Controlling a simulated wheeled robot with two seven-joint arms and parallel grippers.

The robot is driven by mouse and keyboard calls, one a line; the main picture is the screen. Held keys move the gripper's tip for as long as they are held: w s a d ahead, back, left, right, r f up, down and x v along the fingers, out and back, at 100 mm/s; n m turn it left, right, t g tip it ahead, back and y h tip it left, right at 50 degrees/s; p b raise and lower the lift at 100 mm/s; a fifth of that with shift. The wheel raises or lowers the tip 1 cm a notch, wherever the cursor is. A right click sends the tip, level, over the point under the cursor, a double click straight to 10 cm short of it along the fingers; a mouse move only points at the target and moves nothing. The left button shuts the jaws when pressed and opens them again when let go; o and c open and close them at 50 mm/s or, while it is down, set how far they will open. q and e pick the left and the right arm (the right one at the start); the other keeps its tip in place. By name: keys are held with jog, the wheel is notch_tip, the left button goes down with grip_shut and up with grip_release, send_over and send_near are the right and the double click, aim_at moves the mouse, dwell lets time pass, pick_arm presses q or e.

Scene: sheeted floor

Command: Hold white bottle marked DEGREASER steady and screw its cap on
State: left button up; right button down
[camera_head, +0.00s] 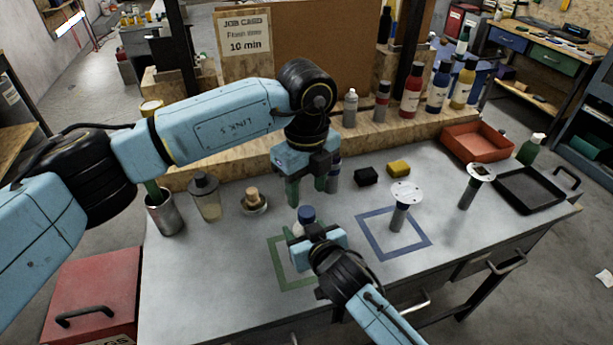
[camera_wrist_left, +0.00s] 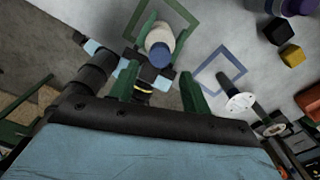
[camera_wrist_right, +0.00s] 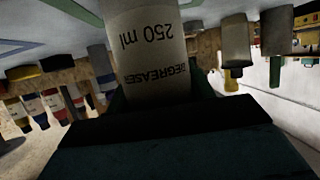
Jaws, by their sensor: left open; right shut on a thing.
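The white DEGREASER bottle (camera_wrist_right: 150,45) shows its label upside down in the right wrist view. In the head view only its top (camera_head: 299,229) shows above my right gripper (camera_head: 308,234), which is shut around it near the green square outline. A blue cap (camera_head: 306,214) sits at the bottle's top; it also shows in the left wrist view (camera_wrist_left: 159,55). I cannot tell how far it is threaded. My left gripper (camera_head: 306,198) is open, pointing down above the cap, with its green fingers apart and nothing between them.
A blue square outline (camera_head: 394,233) lies to the right, with a white-topped post (camera_head: 401,205) at it. A red tray (camera_head: 476,143) is at the back right.

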aim_at(306, 211)
pick_arm(q)
notch_tip(306, 211, down, 6)
jog(key=shift+r, duration=0.15)
dwell(0.3)
jog(key=c, duration=1)
jog(key=m, duration=0.6)
jog(key=shift+m, duration=0.3)
jog(key=o, duration=1.1)
jog(key=shift+c, duration=0.2)
